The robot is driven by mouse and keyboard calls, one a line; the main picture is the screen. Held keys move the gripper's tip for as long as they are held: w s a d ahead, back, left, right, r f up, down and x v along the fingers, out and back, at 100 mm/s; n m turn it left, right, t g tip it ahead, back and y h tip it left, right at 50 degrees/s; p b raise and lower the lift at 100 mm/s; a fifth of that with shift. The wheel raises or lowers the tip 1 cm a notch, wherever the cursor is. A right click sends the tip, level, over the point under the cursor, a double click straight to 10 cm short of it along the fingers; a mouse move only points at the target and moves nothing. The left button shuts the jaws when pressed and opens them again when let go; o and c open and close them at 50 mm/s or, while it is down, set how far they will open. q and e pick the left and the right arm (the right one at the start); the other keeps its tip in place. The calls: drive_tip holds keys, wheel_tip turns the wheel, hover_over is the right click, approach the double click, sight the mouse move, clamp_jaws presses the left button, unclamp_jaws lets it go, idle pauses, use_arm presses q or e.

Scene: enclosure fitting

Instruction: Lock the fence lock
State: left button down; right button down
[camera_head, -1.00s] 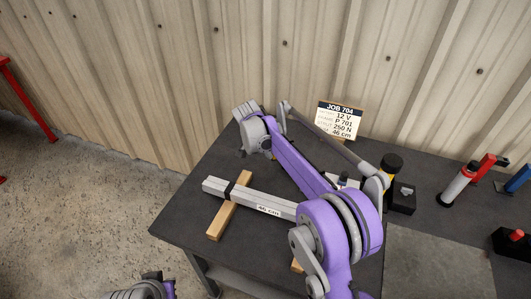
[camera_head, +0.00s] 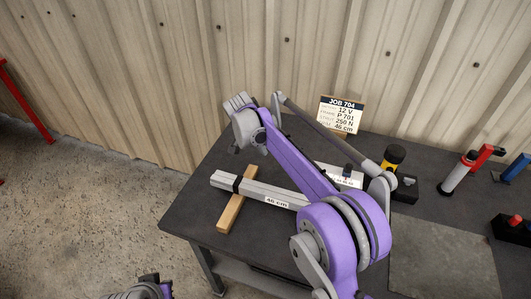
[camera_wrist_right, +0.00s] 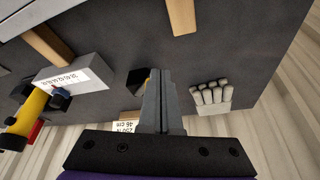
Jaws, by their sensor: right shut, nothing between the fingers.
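I cannot pick out a fence lock in either view. My right gripper (camera_head: 237,149) is at the end of the purple arm, over the back left of the dark workbench (camera_head: 197,213); the arm and wrist hide most of it in the head view. In the right wrist view my right gripper (camera_wrist_right: 163,103) has its two grey fingers together, with nothing between them. A pale grey, finger-like object (camera_wrist_right: 212,97) lies beside the fingers there. Only a grey and purple part of my left arm shows at the bottom of the head view; its gripper fingers are not visible.
A grey bar (camera_head: 232,186) marked 46 cm lies across a wooden block (camera_head: 233,211). A white labelled box (camera_head: 345,178), a job sign (camera_head: 341,115) and a yellow-black item (camera_head: 393,155) stand behind my arm. Red and blue tools stand at right. A corrugated wall closes the back.

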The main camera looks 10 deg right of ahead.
use_arm(q)
drive_tip(key=shift+w+d+r, duration=0.2)
drive_tip(key=shift+d, duration=0.1)
use_arm(e)
drive_tip(key=v, duration=0.6)
drive_tip(key=shift+d+r, duration=0.2)
